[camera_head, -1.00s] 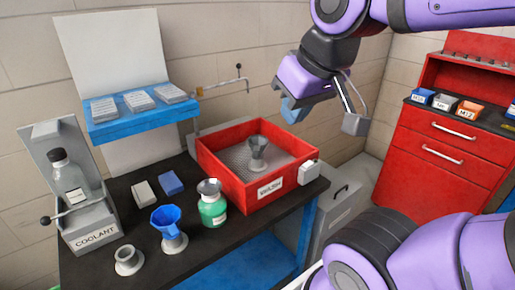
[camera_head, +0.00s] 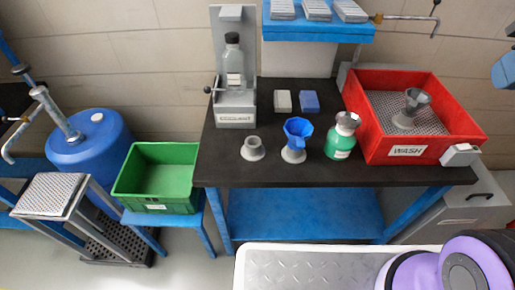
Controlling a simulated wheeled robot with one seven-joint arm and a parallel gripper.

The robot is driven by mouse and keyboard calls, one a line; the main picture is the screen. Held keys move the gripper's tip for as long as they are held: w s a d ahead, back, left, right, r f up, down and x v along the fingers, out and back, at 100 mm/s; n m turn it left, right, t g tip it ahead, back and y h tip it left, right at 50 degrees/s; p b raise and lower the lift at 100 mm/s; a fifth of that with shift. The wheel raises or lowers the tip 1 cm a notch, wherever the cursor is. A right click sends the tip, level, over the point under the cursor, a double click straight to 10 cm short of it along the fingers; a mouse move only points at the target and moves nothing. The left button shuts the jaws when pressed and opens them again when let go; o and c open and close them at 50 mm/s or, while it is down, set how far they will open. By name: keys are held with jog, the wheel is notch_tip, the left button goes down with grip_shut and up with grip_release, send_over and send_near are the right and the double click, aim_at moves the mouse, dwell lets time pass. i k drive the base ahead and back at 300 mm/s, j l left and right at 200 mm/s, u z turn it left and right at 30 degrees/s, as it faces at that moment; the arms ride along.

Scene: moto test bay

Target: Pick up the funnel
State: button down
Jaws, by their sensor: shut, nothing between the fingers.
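Three funnels are in view. A blue funnel (camera_head: 298,130) stands upright in a grey ring stand (camera_head: 292,156) on the black bench. A grey funnel (camera_head: 411,107) stands in the red wash tray (camera_head: 440,146). A third, metallic grey funnel (camera_head: 347,119) sits in the mouth of a green bottle (camera_head: 339,145).
An empty grey stand (camera_head: 253,149) is left of the blue funnel. A coolant dispenser with a bottle (camera_head: 234,62) stands behind it. Grey and blue blocks (camera_head: 309,101) lie farther back. A blue shelf (camera_head: 318,32) overhangs the bench's rear. A green crate (camera_head: 157,200) and blue drum (camera_head: 98,150) are left.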

aim_at(416, 99)
jog(key=i+l, duration=0.1)
jog(key=l, duration=0.3)
jog(key=i+l, duration=0.1)
jog(key=l, duration=0.3)
jog(key=i+l, duration=0.15)
jog(key=l, duration=0.25)
jog(key=i+l, duration=0.1)
jog(key=l, duration=0.3)
jog(key=i+l, duration=0.1)
jog(key=l, duration=0.3)
jog(key=u, duration=0.05)
